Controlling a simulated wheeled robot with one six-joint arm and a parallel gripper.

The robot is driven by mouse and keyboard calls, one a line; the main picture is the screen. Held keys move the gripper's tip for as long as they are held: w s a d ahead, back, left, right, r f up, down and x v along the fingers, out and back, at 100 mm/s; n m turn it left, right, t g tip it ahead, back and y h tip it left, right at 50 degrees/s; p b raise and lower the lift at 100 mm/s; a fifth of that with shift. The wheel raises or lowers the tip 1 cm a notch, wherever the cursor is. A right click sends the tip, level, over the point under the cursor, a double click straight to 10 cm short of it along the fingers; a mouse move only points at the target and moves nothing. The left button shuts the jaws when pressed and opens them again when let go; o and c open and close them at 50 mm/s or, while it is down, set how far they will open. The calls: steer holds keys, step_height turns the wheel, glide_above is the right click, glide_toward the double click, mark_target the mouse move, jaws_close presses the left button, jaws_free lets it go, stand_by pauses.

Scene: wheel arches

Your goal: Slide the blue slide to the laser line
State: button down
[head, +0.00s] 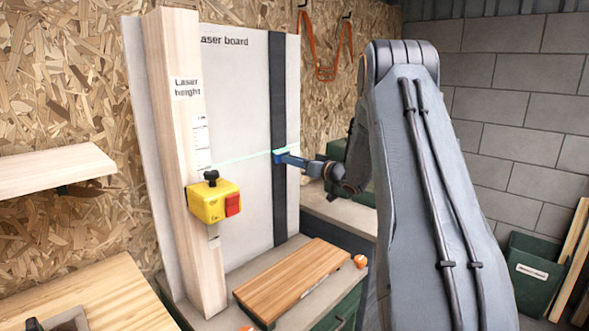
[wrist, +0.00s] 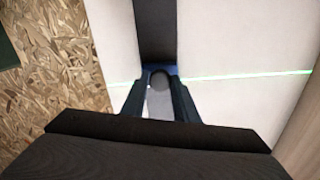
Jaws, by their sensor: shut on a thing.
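The blue slide (head: 279,156) sits on a dark vertical rail (head: 279,210) on the pale laser board (head: 243,110). My gripper (head: 290,160) reaches it from the right and is shut on its grey knob. In the wrist view both fingers of my gripper (wrist: 160,80) flank the knob, and a little blue of the slide (wrist: 161,69) shows behind them. The green laser line (head: 240,159) crosses the board and meets the slide near its upper part in the head view. In the wrist view the line (wrist: 240,74) runs on both sides at about the slide's height; the fingers hide the exact meeting.
A yellow laser box (head: 213,201) with a black knob is on the wooden post (head: 172,150) left of the rail. A wooden board (head: 292,279) lies on the bench below. An orange strap (head: 325,72) hangs behind. The rail is clear above and below the slide.

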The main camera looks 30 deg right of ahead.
steer(key=shift+r, duration=0.3)
steer(key=c, duration=1.4)
jaws_free()
steer(key=shift+f, duration=0.1)
steer(key=shift+b+v, duration=1)
steer(key=shift+v, duration=2.95)
